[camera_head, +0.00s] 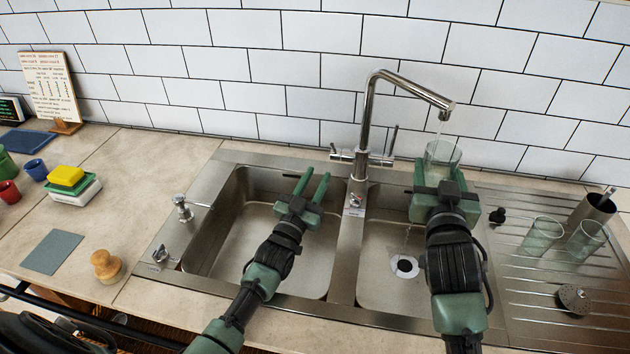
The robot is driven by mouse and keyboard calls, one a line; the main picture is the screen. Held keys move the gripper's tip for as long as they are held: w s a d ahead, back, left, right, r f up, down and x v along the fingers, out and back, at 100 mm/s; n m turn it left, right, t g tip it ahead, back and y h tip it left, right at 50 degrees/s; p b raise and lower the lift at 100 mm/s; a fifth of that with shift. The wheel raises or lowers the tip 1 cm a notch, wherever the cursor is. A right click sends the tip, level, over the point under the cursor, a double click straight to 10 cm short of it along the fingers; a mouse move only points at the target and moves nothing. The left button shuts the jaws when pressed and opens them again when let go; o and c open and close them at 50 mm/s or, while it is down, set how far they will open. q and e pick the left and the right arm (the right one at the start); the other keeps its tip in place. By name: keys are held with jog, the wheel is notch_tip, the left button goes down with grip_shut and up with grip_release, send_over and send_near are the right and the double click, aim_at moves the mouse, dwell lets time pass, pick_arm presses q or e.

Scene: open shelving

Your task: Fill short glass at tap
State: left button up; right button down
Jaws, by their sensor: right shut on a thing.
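A clear short glass (443,155) is held upright by my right gripper (440,180) over the right basin, beneath the spout of the chrome tap (366,120). A thin stream of water runs from the spout into the glass, and water also falls below the gripper toward the drain (404,266). How full the glass is cannot be told. My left gripper (311,188) is open and empty over the left basin (232,232), its two green fingers apart.
Two clear glasses (541,236) (586,238) stand on the drainer at right, beside a dark metal cup (592,212) and a sink strainer (574,299). A soap dispenser (183,207), yellow sponge (66,175) and wooden brush (106,266) are at left.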

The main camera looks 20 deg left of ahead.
pick_arm(q)
jog(key=shift+s, duration=0.3)
pick_arm(e)
jog(key=shift+r, duration=0.1)
pick_arm(q)
jog(key=shift+f, duration=0.1)
pick_arm(e)
jog(key=x, duration=0.7)
jog(key=shift+w+r, duration=0.15)
jog(key=shift+w, duration=0.05)
jog(key=shift+s, duration=0.1)
dwell(0.5)
